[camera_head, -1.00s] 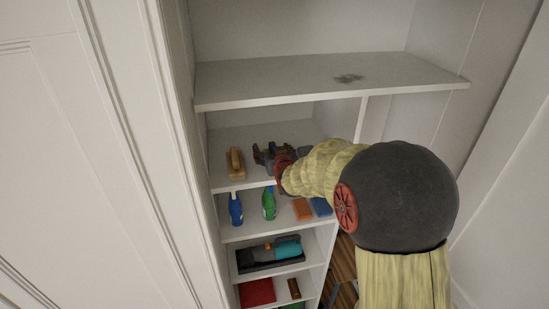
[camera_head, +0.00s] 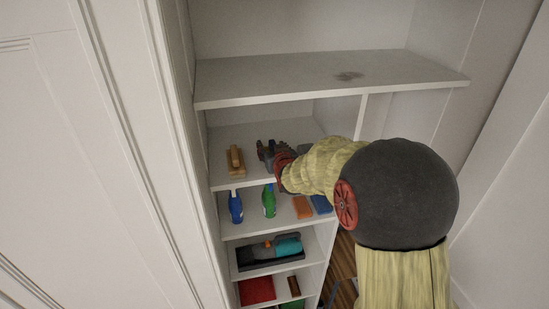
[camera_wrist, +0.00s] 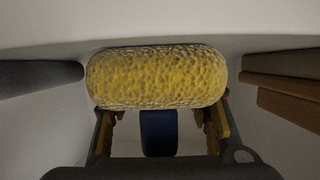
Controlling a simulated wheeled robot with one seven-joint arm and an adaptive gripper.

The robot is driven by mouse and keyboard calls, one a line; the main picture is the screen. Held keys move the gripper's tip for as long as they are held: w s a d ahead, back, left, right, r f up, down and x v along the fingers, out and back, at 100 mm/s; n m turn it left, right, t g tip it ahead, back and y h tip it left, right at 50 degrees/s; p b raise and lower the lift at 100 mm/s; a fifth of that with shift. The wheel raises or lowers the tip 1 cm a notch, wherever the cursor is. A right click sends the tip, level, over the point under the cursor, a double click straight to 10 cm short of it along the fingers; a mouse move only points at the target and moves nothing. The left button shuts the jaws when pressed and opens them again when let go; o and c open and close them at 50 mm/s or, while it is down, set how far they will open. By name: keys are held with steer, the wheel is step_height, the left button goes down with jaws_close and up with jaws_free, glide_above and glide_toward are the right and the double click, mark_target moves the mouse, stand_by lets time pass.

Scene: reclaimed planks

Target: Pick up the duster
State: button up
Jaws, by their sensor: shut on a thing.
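In the wrist view the duster shows a thick, bumpy yellow head (camera_wrist: 155,78) and a dark blue handle (camera_wrist: 159,132). My gripper (camera_wrist: 160,125) is shut on the duster, its fingers on both sides of the blue handle, just behind the yellow head. In the head view my gripper (camera_head: 266,151) is at the shelf below the top board, reaching in from the right. The duster cannot be made out there, hidden by my gripper and arm.
A wooden brush-like item (camera_head: 236,159) lies just left of my gripper on the same shelf. The top board (camera_head: 300,80) is close above. Blue (camera_head: 235,207) and green (camera_head: 269,201) bottles and an orange block (camera_head: 302,207) are on the shelf below.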

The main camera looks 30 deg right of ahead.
mark_target(272, 140)
steer(key=shift+c, duration=0.4)
steer(key=shift+w+r, duration=0.1)
steer(key=shift+r, duration=0.45)
step_height(272, 140, up, 2)
steer(key=shift+r+b, duration=0.15)
steer(key=shift+b, duration=0.25)
steer(key=s+a+r, duration=0.1)
steer(key=s+a+r+b, duration=0.1)
steer(key=r, duration=0.1)
steer(key=s+a+r, duration=0.1)
steer(key=r, duration=0.1)
steer(key=shift+s+a+r+b, duration=0.2)
steer(key=shift+s+a+b, duration=0.1)
steer(key=shift+b, duration=0.1)
steer(key=s+a+r+p, duration=0.3)
steer(key=s+a+r, duration=0.1)
steer(key=s+a, duration=0.2)
steer(key=shift+s+a, duration=0.2)
